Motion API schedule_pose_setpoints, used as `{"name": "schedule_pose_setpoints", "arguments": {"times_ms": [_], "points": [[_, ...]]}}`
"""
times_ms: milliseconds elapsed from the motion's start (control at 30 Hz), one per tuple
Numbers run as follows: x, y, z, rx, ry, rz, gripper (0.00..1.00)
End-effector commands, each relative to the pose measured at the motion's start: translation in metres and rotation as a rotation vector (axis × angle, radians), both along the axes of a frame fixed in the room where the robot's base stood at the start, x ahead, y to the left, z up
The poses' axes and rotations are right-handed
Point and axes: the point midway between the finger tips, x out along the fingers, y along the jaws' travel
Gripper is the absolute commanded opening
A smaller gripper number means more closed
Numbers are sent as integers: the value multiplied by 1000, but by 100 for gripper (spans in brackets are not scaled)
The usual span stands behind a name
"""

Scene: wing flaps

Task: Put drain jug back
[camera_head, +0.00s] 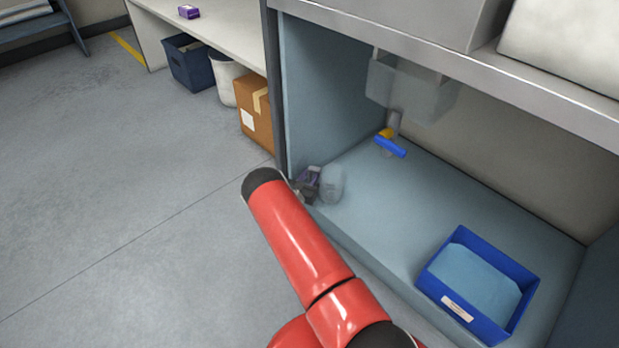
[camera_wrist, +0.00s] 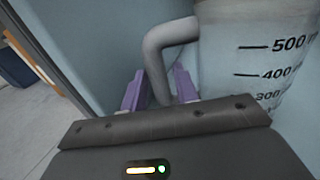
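The drain jug (camera_head: 331,183) is a grey, see-through measuring jug. It stands near the front left of the blue-grey cabinet floor. In the wrist view the jug (camera_wrist: 245,65) fills the upper right, with dark volume marks and a bent grey handle (camera_wrist: 157,70). My gripper (camera_head: 307,182) is at the jug's left side. In the wrist view its purple fingers (camera_wrist: 160,90) lie on either side of the handle, very close to it. I cannot tell whether they press on it. The jug's base is hidden in the wrist view.
A blue-handled valve (camera_head: 389,146) sits under a translucent tank (camera_head: 410,90) at the cabinet's back. A blue bin (camera_head: 515,277) stands at right on the cabinet floor. The cabinet's left wall (camera_head: 325,90) is close to the jug. The middle of the cabinet floor is clear.

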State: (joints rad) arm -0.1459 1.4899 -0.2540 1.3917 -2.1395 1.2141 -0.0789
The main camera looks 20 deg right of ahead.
Motion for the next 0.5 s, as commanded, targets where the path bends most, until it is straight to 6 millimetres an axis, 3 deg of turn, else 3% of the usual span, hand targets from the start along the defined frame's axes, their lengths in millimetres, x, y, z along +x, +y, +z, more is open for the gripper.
{"name": "schedule_pose_setpoints", "arguments": {"times_ms": [400, 500], "points": [[0, 0, 5, 1, -1, -1, 39], [-7, 9, 4, 0, 3, 2, 39]]}}
